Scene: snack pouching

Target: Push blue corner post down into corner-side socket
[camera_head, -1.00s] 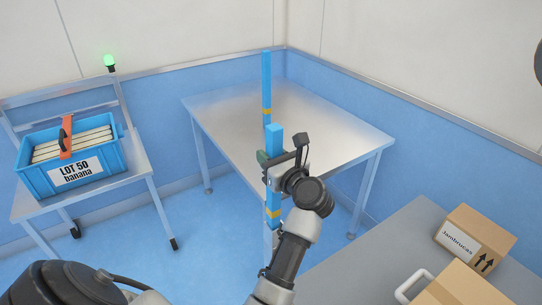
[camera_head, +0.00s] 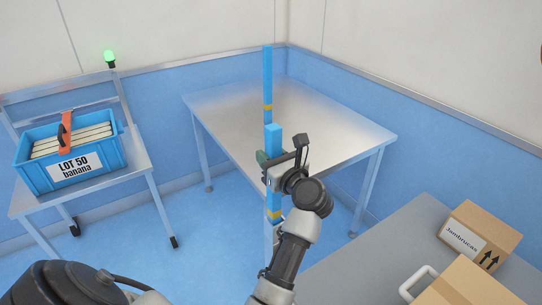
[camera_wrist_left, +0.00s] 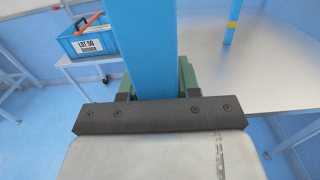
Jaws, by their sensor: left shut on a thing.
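A blue post (camera_head: 273,137) stands nearly upright at the near corner of the metal table, with a yellow band (camera_head: 274,214) low on it. Below the band, a pale metal leg (camera_head: 268,243) continues down; the socket itself cannot be made out. My left gripper (camera_head: 270,172) is shut on the post above the band. In the left wrist view, the post (camera_wrist_left: 150,45) rises between the green fingers of the left gripper (camera_wrist_left: 158,80). My right gripper is not in view.
The metal table (camera_head: 330,122) has a bare top. A cart (camera_head: 135,165) at left carries a blue crate (camera_head: 105,170) labelled LOT 50 banana. Cardboard boxes (camera_head: 490,228) sit on a grey surface (camera_head: 390,245) at lower right. Open floor lies between cart and table.

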